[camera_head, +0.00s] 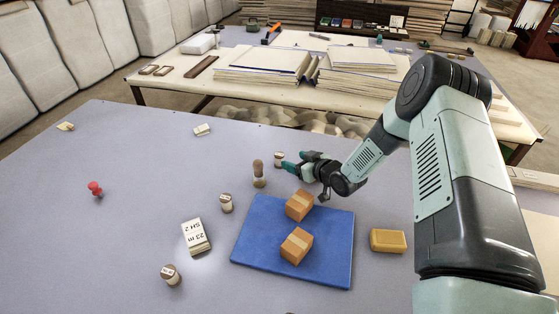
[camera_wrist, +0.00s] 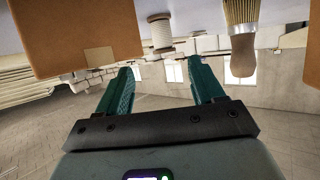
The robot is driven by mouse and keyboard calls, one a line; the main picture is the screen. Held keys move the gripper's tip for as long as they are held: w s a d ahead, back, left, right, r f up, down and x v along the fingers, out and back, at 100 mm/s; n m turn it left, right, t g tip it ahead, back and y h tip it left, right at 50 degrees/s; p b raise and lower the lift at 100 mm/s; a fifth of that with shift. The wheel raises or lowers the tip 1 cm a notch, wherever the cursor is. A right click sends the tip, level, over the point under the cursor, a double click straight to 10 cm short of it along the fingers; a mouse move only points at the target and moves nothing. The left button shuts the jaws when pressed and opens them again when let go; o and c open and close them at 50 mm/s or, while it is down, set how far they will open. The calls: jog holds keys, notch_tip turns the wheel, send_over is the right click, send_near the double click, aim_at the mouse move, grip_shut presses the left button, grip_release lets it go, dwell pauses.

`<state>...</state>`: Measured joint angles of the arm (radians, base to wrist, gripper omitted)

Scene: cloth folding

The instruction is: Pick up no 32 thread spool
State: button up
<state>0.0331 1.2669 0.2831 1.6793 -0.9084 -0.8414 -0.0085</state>
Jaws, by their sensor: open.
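Several small pale spools with dark ends stand on the grey-blue table: one beside my gripper's tips (camera_head: 279,159), one nearer the middle (camera_head: 226,203) and one at the front (camera_head: 170,274). Their numbers are too small for me to read, so I cannot tell which is no 32. My gripper (camera_head: 291,161) is open and empty, reaching left beyond the blue mat. In the wrist view a white-wound spool (camera_wrist: 161,33) shows beyond and between the open fingers (camera_wrist: 163,67), apart from them. I cannot tell which spool this is.
Two brown boxes (camera_head: 299,206) (camera_head: 296,246) sit on a blue mat (camera_head: 335,265). A wooden-handled brush (camera_wrist: 243,45) stands near the gripper. A yellow block (camera_head: 388,240), a labelled white pack (camera_head: 196,237) and a red pin (camera_head: 95,188) lie around. The left of the table is mostly clear.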

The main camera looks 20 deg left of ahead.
aim_at(282, 156)
jog(key=x, duration=0.6)
jog(key=shift+a, duration=0.45)
